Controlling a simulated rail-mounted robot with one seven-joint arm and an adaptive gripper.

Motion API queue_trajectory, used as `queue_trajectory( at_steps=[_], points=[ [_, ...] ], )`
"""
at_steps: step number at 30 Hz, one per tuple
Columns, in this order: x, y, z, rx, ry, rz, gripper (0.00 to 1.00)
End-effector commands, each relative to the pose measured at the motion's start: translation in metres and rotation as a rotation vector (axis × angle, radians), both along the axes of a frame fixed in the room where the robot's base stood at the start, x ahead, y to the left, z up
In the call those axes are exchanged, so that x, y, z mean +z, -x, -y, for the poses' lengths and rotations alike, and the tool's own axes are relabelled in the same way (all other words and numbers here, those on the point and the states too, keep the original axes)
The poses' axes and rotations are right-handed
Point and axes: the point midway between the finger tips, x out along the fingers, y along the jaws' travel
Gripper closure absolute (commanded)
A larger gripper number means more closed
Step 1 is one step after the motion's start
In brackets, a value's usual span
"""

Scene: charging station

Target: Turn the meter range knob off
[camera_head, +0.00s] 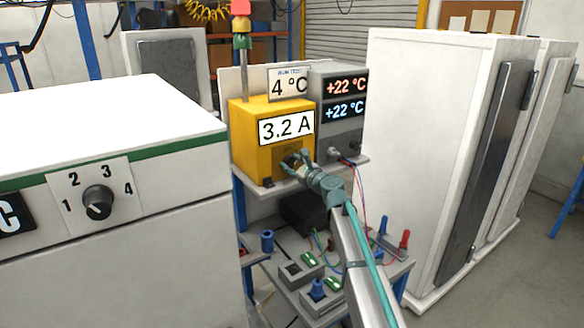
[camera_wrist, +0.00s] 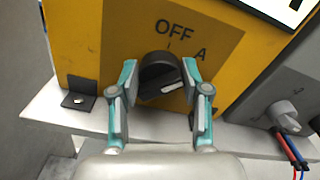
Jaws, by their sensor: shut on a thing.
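The yellow meter (camera_head: 262,156) stands on a shelf and its display reads 3.2 A. Its black range knob (camera_wrist: 158,72) shows in the wrist view, below the printed OFF and A labels. A light pointer mark on the knob's front face points to the right and slightly up, not at OFF. My gripper (camera_wrist: 160,82) is shut on the knob, one teal finger on each side of it. In the head view my gripper (camera_head: 297,165) reaches the meter's front and hides most of the knob.
A grey unit with two +22 °C displays (camera_head: 338,100) stands right of the meter, with a grey knob (camera_wrist: 284,112) and red and blue leads. A white cabinet (camera_head: 430,150) is at right. A white machine with a 1–4 dial (camera_head: 98,202) is at left.

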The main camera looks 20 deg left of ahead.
Motion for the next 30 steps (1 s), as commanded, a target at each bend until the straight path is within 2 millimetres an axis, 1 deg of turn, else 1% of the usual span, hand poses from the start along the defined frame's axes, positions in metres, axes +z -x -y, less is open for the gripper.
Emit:
queue_trajectory(
  at_steps=[1,5,18,24,30],
  points=[
    [-0.0050,0.0001,-0.0002,0.000,0.016,0.025,0.88],
    [-0.0068,0.0003,-0.0004,0.000,0.072,0.106,0.88],
    [-0.0072,0.0008,-0.0010,0.000,0.295,0.427,0.88],
    [-0.0061,0.0012,-0.0012,0.000,0.373,0.538,0.88],
    [-0.0043,0.0015,-0.0012,0.000,0.424,0.610,0.88]
  ],
)
